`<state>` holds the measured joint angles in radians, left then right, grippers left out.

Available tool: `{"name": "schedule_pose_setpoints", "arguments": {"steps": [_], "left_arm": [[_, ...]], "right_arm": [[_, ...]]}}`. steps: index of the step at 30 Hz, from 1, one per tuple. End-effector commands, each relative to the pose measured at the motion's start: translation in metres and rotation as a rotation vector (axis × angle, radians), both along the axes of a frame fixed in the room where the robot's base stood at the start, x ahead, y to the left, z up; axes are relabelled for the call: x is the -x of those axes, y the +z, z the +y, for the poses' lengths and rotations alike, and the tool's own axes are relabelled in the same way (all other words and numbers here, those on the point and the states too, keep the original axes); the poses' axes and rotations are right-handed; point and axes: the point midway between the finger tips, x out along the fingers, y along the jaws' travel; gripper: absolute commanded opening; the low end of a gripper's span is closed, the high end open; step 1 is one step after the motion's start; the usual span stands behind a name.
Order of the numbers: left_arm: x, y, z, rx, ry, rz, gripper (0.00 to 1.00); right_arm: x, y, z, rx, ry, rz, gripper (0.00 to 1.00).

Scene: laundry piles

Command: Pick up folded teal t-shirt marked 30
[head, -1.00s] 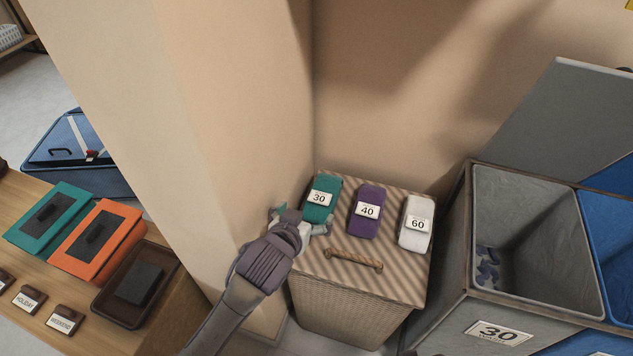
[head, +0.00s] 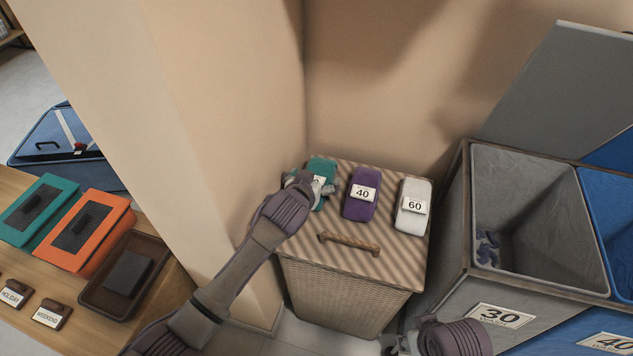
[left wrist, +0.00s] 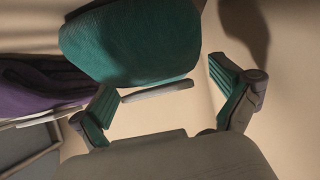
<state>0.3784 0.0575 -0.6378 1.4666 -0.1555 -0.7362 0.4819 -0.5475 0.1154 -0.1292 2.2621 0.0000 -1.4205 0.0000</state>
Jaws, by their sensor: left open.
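The folded teal t-shirt (head: 321,166) lies on the wicker hamper's lid at the back left. Its label is mostly covered by my left gripper (head: 316,190). In the left wrist view the teal t-shirt (left wrist: 130,42) fills the top middle, with its pale label seen edge-on. My left gripper (left wrist: 163,82) is open there, its fingers on either side of the label end. I cannot tell whether they touch the cloth. My right gripper (head: 402,344) shows only partly at the bottom edge, and its jaws are unclear.
A purple folded shirt (head: 360,200) marked 40 and a white one (head: 412,206) marked 60 lie on the hamper lid (head: 380,262), which has a rope handle (head: 348,242). Walls stand close behind and left. An open grey bin (head: 520,200) marked 30 stands right.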

Motion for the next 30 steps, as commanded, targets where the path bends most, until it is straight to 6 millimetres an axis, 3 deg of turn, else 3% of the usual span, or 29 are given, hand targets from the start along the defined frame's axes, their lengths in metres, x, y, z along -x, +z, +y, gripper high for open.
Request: {"name": "schedule_pose_setpoints", "arguments": {"steps": [9,20,30], "left_arm": [[-0.0038,-0.0018,-0.0016,0.0,-0.001,0.0,1.0],[-0.0037,-0.002,-0.0013,0.0,0.0,0.001,0.4],[-0.0041,0.0036,-0.0014,0.001,-0.001,-0.002,0.4]], "right_arm": [[0.0011,0.0063,-0.0004,0.0,0.0,-0.003,0.4],[0.0009,0.0062,-0.0005,0.0,-0.001,-0.004,0.4],[-0.0002,0.0076,-0.0002,-0.001,-0.001,-0.009,0.4]]}}
